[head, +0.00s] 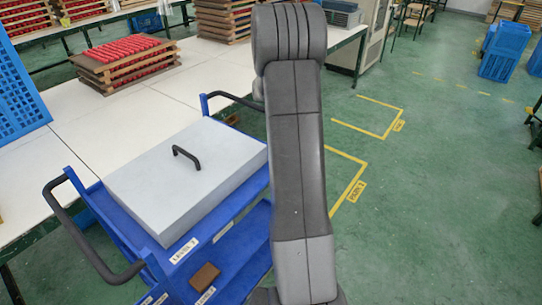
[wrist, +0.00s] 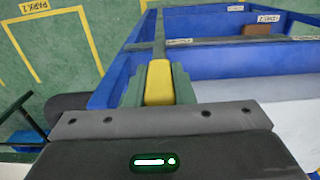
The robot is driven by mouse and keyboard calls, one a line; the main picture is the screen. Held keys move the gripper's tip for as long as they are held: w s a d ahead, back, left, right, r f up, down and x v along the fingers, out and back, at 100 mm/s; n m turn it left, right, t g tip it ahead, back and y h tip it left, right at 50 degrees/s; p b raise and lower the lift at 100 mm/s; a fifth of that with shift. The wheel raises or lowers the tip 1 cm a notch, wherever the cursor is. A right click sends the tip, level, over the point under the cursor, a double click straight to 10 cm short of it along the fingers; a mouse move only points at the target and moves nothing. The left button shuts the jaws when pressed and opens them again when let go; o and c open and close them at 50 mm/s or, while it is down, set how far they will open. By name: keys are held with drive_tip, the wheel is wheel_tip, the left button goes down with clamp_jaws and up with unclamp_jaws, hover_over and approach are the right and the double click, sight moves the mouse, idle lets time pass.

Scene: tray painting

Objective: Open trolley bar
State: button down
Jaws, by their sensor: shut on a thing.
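The blue trolley (head: 140,243) stands beside the white table in the head view. Its blue frame and shelf (wrist: 215,55) also show in the wrist view. In the wrist view, a narrow grey-green bar (wrist: 159,35) runs away from me along the trolley's open side, with a yellow grip (wrist: 158,84) at its near end. My gripper (wrist: 160,82) has its green fingers on both sides of the yellow grip, shut on it. In the head view my arm hides the gripper and the bar.
A grey lidded box (head: 190,175) with a black handle sits on the trolley. A small brown block (head: 205,276) lies on a lower shelf. A black push handle (head: 75,240) sticks out at left. Green floor with yellow parking marks (head: 350,185) is clear at right.

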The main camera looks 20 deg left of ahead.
drive_tip(key=w, duration=0.1)
drive_tip(key=w+d, duration=0.1)
drive_tip(key=w, duration=0.1)
drive_tip(key=shift+d+r, duration=0.1)
drive_tip(key=c, duration=1.2)
unclamp_jaws()
drive_tip(key=shift+w, duration=0.2)
drive_tip(key=shift+c, duration=0.2)
drive_tip(key=shift+s, duration=0.1)
wheel_tip(320, 180, up, 14)
drive_tip(key=b, duration=0.1)
